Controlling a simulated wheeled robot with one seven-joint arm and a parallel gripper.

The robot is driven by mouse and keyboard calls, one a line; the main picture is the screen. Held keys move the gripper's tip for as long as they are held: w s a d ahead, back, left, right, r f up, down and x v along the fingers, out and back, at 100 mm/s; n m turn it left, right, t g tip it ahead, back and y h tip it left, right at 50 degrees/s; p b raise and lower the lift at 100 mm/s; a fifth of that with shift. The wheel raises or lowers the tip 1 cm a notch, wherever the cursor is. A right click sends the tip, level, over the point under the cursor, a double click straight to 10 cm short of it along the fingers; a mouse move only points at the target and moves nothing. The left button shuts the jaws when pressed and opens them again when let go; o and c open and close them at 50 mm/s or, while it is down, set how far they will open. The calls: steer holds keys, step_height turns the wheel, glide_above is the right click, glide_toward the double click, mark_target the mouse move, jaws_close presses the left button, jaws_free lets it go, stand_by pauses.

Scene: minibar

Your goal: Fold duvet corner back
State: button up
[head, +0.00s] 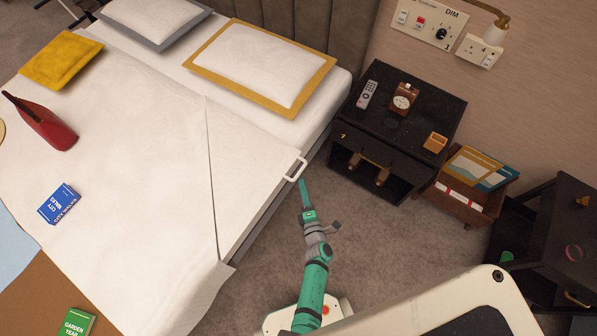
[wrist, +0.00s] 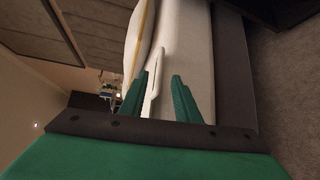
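The white duvet (head: 150,160) lies flat over the bed. A triangular panel of it (head: 245,165) with a visible diagonal seam lies at the bed's right side. A white loop handle (head: 296,169) sticks out from that panel's corner at the mattress edge. My gripper (head: 302,183) is at the bed's right side, close to the handle. In the wrist view my gripper (wrist: 160,95) has its two green fingers apart. The white handle (wrist: 155,80) shows between them with space around it. I cannot tell whether a finger touches it.
A yellow-edged pillow (head: 262,66) lies at the headboard. A red bag (head: 42,121) and a blue book (head: 60,203) lie on the duvet. Carpet is clear beside the bed.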

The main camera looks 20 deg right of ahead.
mark_target(300, 171)
steer(key=w, duration=0.2)
steer(key=w+d, duration=0.1)
steer(key=w, duration=0.2)
steer(key=w+f, duration=0.1)
steer(key=w, duration=0.1)
steer(key=shift+w+d, duration=0.15)
steer(key=shift+w, duration=0.25)
steer(key=shift+c, duration=0.2)
steer(key=shift+w, duration=0.1)
jaws_close()
